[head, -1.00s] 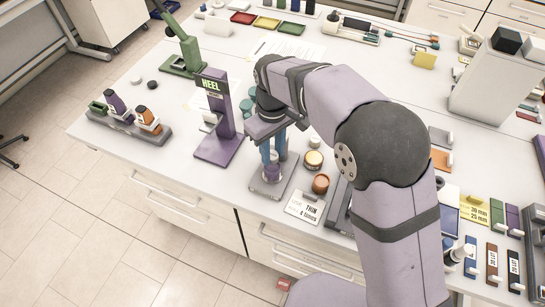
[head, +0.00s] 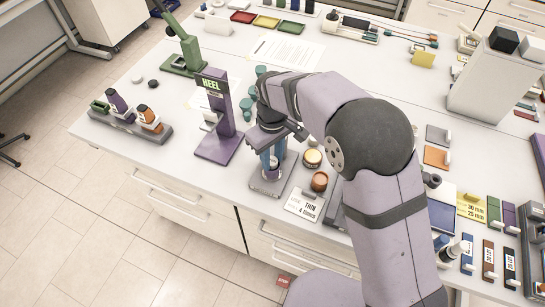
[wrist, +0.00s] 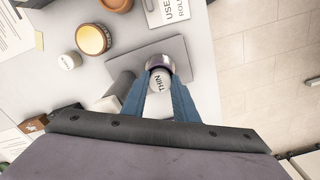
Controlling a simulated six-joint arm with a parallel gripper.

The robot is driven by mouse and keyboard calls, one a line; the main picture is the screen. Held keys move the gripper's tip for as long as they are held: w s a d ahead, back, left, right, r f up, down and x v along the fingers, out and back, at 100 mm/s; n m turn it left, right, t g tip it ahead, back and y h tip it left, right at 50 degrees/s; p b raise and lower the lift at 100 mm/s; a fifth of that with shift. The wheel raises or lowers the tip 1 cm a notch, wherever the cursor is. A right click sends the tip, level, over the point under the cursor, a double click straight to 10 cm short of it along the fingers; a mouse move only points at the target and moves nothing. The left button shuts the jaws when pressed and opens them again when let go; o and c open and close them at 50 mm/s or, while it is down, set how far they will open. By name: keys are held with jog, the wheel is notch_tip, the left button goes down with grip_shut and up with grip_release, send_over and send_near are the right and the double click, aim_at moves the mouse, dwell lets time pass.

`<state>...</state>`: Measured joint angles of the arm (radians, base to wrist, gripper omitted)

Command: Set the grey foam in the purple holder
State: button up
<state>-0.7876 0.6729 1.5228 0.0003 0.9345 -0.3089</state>
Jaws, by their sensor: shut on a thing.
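My gripper (head: 271,164) points down over a square grey plate (head: 268,189) near the table's front edge. Its blue fingers (wrist: 161,98) are shut on a small round piece with a pale grey top marked THIN (wrist: 159,81). A shiny purple rim (wrist: 160,62) shows around the far side of the piece; I cannot tell whether it belongs to the piece or to a holder around it. The fingers hide much of it. A purple stand marked HEEL (head: 218,117) stands left of my gripper. I cannot pick out the grey foam with certainty.
Grey (head: 438,135) and orange (head: 436,157) squares lie right of my arm.

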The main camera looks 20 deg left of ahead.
aim_at(272, 160)
jog(key=shift+s+d+f, duration=0.15)
jog(key=shift+f, duration=0.25)
jog(key=shift+s+d+f, duration=0.15)
jog(key=shift+f, duration=0.2)
jog(key=o, duration=1)
jog(key=shift+w+a+r, duration=0.1)
jog(key=shift+a+r, duration=0.05)
jog(key=shift+r, duration=0.4)
jog(key=shift+w+a+r, duration=0.1)
jog(key=shift+a+r, duration=0.1)
jog(key=shift+r, duration=0.1)
notch_tip(272, 160, up, 12)
jog(key=b, duration=0.2)
jog(key=shift+w, duration=0.15)
jog(key=shift+f, duration=0.1)
